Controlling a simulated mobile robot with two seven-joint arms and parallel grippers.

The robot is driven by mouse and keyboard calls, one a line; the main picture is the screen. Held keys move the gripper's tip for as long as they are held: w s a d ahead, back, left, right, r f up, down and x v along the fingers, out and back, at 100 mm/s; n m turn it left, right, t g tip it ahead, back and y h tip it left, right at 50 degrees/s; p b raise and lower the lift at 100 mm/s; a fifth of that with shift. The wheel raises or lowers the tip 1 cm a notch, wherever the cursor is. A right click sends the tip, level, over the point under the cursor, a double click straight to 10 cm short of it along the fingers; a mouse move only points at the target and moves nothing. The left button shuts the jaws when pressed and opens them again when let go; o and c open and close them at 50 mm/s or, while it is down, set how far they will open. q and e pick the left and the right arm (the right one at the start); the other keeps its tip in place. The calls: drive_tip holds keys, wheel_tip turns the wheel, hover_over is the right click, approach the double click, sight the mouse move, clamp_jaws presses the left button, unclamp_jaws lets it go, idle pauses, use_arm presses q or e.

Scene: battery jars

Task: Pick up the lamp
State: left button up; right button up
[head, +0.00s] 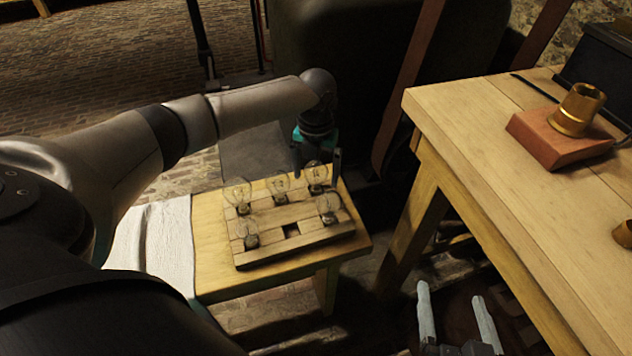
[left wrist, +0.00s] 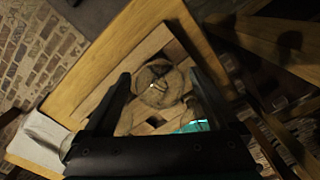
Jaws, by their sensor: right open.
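Several clear glass lamps stand upright in a wooden block (head: 262,259) on a small wooden table. My left gripper (head: 317,166) points down at the back right lamp (head: 316,180), with a finger on each side of its globe. In the left wrist view a lamp (left wrist: 158,86) sits between the open fingers of my left gripper (left wrist: 157,78), with a gap at both sides. Other lamps are at the back left (head: 238,194), back middle (head: 279,187), front left (head: 249,235) and right (head: 329,205). My right gripper (head: 455,312) is open and empty, low at the bottom.
The block has an empty square hole (head: 291,230) at its front. A white cloth (head: 158,246) hangs over the table's left side. A larger workbench (head: 465,125) stands on the right, with a brass fitting (head: 577,109) on a reddish block (head: 556,142).

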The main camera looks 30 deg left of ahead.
use_arm(q)
clamp_jaws()
idle(0.6)
drive_tip(key=shift+r, duration=0.2)
